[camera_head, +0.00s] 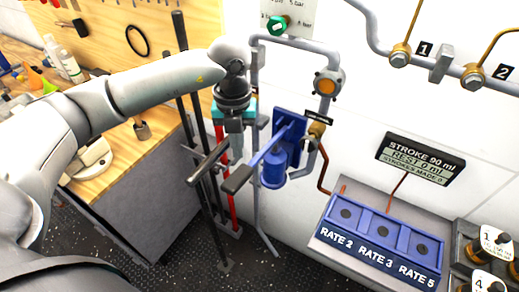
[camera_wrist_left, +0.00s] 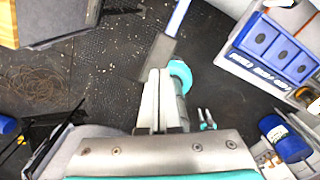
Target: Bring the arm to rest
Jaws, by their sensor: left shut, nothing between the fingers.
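My left arm reaches in from the left in the head view, and its gripper (camera_head: 238,158) points down beside the wall. The two fingers are together with nothing between them. The wrist view shows the shut fingertips (camera_wrist_left: 158,78) over the dark floor. A blue hand pump (camera_head: 274,168) is on the wall, just right of the gripper. Its lever has a dark grip (camera_head: 238,179) close to the fingertips in the head view. In the wrist view the grip (camera_wrist_left: 157,56) lies just beyond the fingertips; I cannot tell whether they touch. My right gripper is in neither view.
A wooden workbench (camera_head: 105,164) with tools stands at the left. Dark and red upright bars (camera_head: 232,200) stand behind the gripper. A blue three-socket rack (camera_head: 382,235) and a display reading "REST 0 ml" (camera_head: 420,158) are at the right. Dark floor (camera_head: 175,270) lies below.

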